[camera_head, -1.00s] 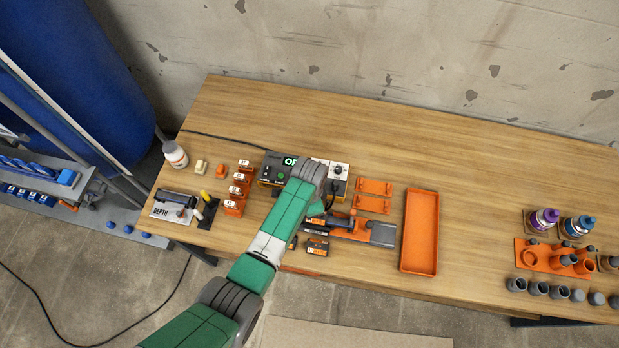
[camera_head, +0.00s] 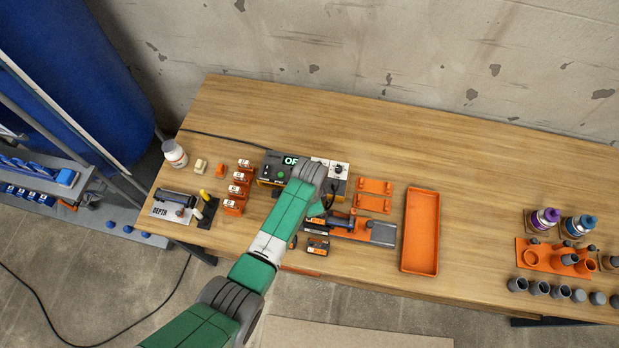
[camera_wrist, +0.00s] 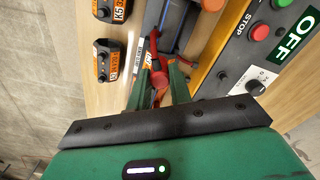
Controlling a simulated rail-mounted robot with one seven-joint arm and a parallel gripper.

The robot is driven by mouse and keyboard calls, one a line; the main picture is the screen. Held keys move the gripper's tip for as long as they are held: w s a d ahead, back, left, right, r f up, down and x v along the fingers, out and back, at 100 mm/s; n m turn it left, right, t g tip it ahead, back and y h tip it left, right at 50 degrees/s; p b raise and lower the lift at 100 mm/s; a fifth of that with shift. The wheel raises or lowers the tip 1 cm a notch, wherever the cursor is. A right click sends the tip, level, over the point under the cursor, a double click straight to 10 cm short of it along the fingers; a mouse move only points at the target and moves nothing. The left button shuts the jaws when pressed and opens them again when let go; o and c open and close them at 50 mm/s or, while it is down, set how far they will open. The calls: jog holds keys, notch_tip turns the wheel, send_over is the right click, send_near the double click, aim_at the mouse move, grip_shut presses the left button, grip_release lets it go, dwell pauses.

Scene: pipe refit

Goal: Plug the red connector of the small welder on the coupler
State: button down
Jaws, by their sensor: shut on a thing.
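The small welder (camera_head: 276,172) is a dark box at the back of the bench with an OFF display; its panel (camera_wrist: 235,70) also shows in the wrist view. My gripper (camera_wrist: 160,80) is shut on the red connector (camera_wrist: 160,78), which has a red lead rising from it. It is held close to an orange fixture (camera_head: 348,223) with a dark pipe piece (camera_wrist: 168,18) in it. I cannot tell which part is the coupler, or whether the connector touches it. In the head view my arm hides the gripper and connector.
Two dark tagged fittings (camera_wrist: 108,60) lie beside the fixture. An empty orange tray (camera_head: 420,232) lies to the right, with orange brackets (camera_head: 374,187) beside it. Orange tagged blocks (camera_head: 238,190) stand left. Bare bench lies beyond the tray.

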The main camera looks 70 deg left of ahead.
jog(key=shift+f, duration=0.1)
dwell(0.3)
jog(key=c, duration=1)
grip_release()
jog(key=shift+c, duration=0.2)
notch_tip(320, 180, up, 8)
jog(key=p, duration=0.7)
jog(key=shift+f, duration=0.15)
jog(key=shift+f, duration=0.1)
